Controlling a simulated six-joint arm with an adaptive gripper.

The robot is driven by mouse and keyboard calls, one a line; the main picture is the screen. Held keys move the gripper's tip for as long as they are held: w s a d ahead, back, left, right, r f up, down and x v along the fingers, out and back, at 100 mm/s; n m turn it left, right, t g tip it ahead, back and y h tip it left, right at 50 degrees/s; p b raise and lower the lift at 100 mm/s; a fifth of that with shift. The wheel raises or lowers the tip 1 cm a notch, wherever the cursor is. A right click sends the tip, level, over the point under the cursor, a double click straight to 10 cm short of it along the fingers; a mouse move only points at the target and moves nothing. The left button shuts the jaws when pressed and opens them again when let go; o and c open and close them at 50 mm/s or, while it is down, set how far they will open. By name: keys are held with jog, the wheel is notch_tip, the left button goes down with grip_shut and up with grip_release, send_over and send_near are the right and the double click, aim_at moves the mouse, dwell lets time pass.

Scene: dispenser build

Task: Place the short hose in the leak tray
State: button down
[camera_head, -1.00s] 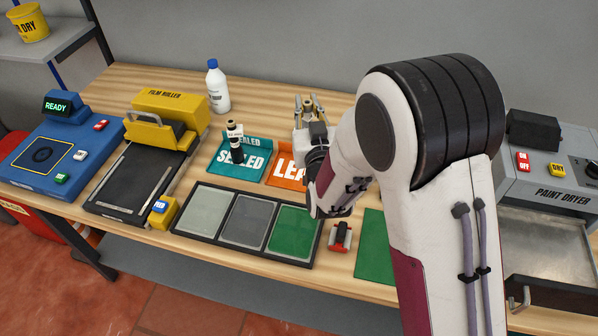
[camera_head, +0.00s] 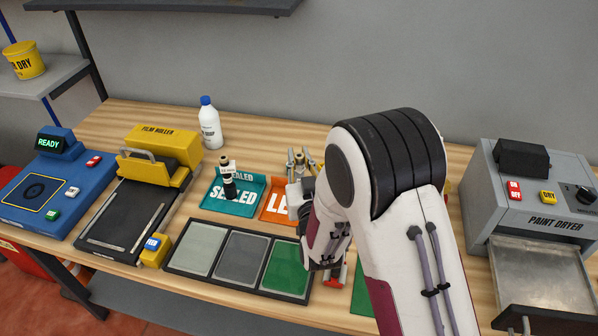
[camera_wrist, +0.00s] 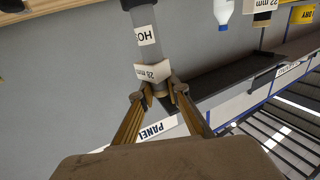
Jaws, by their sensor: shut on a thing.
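My gripper (camera_head: 300,160) is partly hidden behind my arm in the head view, above and behind the orange leak tray (camera_head: 270,210). Only a small part of the hose shows between the fingers in the head view. Most of the leak tray is hidden by my arm; its left part shows the letters "LE". I cannot see its full inside.
The teal sealed tray (camera_head: 212,200) beside it holds a dark upright part (camera_head: 229,186) with a white label. A white bottle (camera_head: 209,128) stands behind. A film roller (camera_head: 160,150) stands left, a paint dryer (camera_head: 540,205) right. A black frame with pads (camera_head: 235,258) lies in front.

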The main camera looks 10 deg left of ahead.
aim_at(300, 175)
jog(key=shift+f, duration=0.25)
jog(key=shift+f, duration=2.15)
jog(key=c, duration=2)
grip_release()
jog(key=shift+f, duration=0.1)
jog(key=shift+o, duration=0.2)
jog(key=shift+s, duration=0.1)
jog(key=v, duration=1.1)
jog(key=shift+s+d, duration=0.2)
jog(key=shift+s, duration=0.15)
